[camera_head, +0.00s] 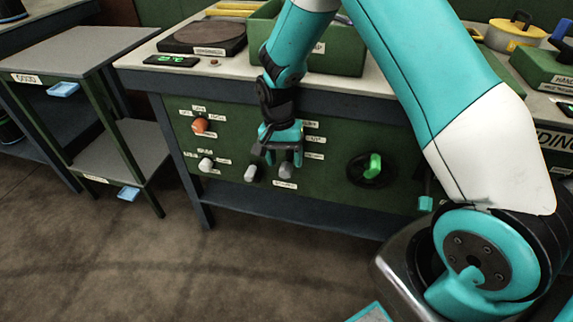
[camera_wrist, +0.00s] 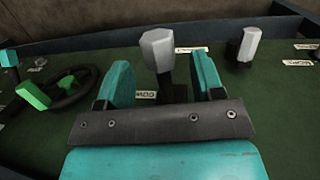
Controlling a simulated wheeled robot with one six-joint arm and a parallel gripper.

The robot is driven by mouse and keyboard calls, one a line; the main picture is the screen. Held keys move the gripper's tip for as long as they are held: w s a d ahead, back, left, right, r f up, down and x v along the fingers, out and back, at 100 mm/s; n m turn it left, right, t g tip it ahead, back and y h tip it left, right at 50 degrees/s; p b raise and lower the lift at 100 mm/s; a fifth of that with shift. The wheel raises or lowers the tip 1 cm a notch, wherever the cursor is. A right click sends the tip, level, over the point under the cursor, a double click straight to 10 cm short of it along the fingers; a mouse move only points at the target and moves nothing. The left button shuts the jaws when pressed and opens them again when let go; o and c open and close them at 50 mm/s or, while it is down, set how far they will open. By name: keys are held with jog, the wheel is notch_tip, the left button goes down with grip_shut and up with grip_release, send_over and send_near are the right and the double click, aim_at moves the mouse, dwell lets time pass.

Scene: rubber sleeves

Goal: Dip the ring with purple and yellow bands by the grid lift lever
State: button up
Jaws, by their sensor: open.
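My gripper (camera_head: 283,156) is open in front of the green control panel. In the wrist view its two teal fingers (camera_wrist: 162,66) stand on either side of a lever with a grey faceted knob (camera_wrist: 158,48); I see clear gaps between finger and knob. The same grey lever (camera_head: 286,171) shows just below the fingers in the head view. A second lever with a pale knob (camera_head: 251,173) stands to its left; it also shows in the wrist view (camera_wrist: 248,45). Their labels are too small to read as grid lift. I see no ring with purple and yellow bands.
The panel also carries an orange knob (camera_head: 200,125), a white-knobbed lever (camera_head: 206,164) and a black handwheel with a green handle (camera_head: 373,168). A green bin (camera_head: 340,62) and a dark round plate (camera_head: 203,36) are on the bench above. A grey side table (camera_head: 75,52) stands left.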

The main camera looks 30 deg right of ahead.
jog(key=shift+v, duration=2.2)
